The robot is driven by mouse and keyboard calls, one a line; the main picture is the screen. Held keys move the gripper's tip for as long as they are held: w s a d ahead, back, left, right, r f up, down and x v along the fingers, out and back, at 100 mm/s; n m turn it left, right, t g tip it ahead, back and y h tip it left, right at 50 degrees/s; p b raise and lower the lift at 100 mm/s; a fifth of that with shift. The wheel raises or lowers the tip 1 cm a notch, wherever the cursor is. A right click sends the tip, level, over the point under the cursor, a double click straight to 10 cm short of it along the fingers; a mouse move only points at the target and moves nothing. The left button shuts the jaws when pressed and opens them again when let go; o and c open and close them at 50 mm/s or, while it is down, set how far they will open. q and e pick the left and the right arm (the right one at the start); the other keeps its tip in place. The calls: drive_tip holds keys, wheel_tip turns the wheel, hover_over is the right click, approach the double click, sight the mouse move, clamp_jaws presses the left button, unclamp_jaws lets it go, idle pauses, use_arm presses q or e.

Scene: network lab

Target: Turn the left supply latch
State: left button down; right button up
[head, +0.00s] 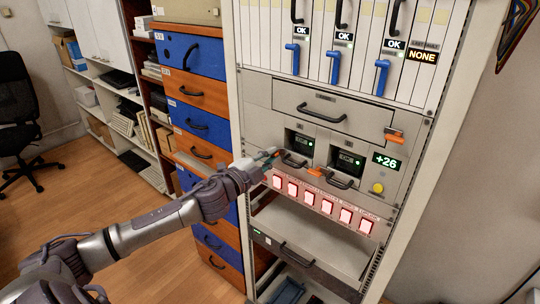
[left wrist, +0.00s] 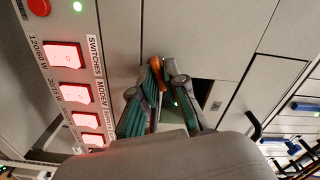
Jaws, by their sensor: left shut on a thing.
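My left gripper (head: 273,154) reaches in from the left to the rack. It is shut on the orange left supply latch, whose orange end shows between the fingers in the left wrist view (left wrist: 156,67). The fingers hide most of the latch. The left supply (head: 300,142) has a dark display with a green light and a black handle. Beside it is the right supply (head: 347,160), with its own orange latch (head: 315,172) at its lower left. My right gripper is not in view.
A row of lit red switches (head: 325,206) runs just below the supplies. Above is a drawer with a black handle (head: 322,115) and an orange latch (head: 394,135). A display reads +26 (head: 386,161). Blue and orange drawers (head: 205,92) stand left of the rack.

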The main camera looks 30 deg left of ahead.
use_arm(q)
drive_tip(key=shift+m, duration=2.2)
drive_tip(key=shift+f, duration=0.1)
drive_tip(key=c, duration=1.2)
unclamp_jaws()
drive_tip(key=shift+c, duration=0.2)
drive_tip(key=s, duration=1.2)
drive_tip(key=shift+a, duration=0.4)
